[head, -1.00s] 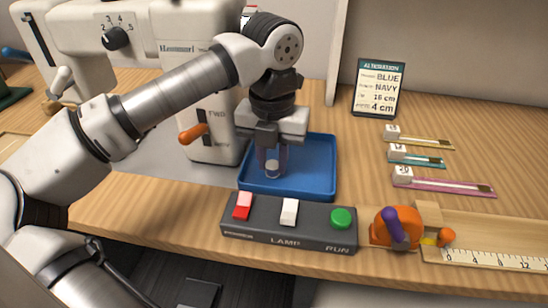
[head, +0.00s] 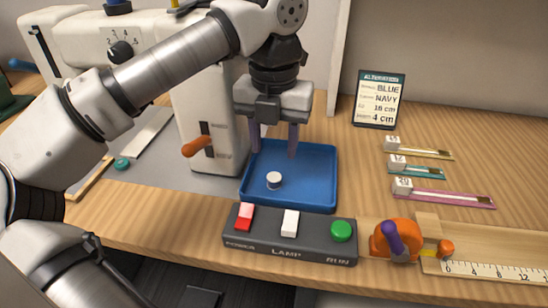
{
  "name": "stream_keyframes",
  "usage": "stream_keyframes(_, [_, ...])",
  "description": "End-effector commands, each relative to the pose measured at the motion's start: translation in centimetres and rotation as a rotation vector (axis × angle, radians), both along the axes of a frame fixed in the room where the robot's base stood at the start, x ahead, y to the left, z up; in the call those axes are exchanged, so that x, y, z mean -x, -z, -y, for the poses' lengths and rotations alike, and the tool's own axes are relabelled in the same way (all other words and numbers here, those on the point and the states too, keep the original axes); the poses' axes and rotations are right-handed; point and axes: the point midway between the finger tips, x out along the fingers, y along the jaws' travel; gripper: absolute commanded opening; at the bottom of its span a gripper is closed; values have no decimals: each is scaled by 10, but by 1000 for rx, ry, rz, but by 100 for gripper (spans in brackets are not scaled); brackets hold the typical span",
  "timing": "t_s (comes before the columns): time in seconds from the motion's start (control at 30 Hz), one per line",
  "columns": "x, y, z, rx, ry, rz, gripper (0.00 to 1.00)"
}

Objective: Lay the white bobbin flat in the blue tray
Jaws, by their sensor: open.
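The white bobbin (head: 274,180) is a small white cylinder with a darker side, resting on the floor of the blue tray (head: 322,190), toward the front left. It appears to lie flat, with its round face up. My gripper (head: 275,148) is open and empty above the back part of the tray, its two fingers wide apart. The fingers are clear of the bobbin.
A sewing machine (head: 205,110) stands left of the tray. A control box (head: 290,250) with red, white and green buttons sits in front. A sign (head: 379,98), several slide gauges (head: 430,193) and an orange device (head: 385,240) are to the right. A teal bobbin (head: 122,163) lies at left.

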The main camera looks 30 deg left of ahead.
Motion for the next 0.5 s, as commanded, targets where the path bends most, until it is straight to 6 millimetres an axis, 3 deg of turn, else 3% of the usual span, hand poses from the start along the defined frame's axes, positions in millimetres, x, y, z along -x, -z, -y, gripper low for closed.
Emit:
stream_keyframes(0.03, [-1, -14, 0, -1, -2, 1, 45])
stream_keyframes(0.2, [0, -41, 0, -1, -2, 0, 45])
stream_keyframes(0.5, [0, -55, 0, 0, 0, -1, 45])
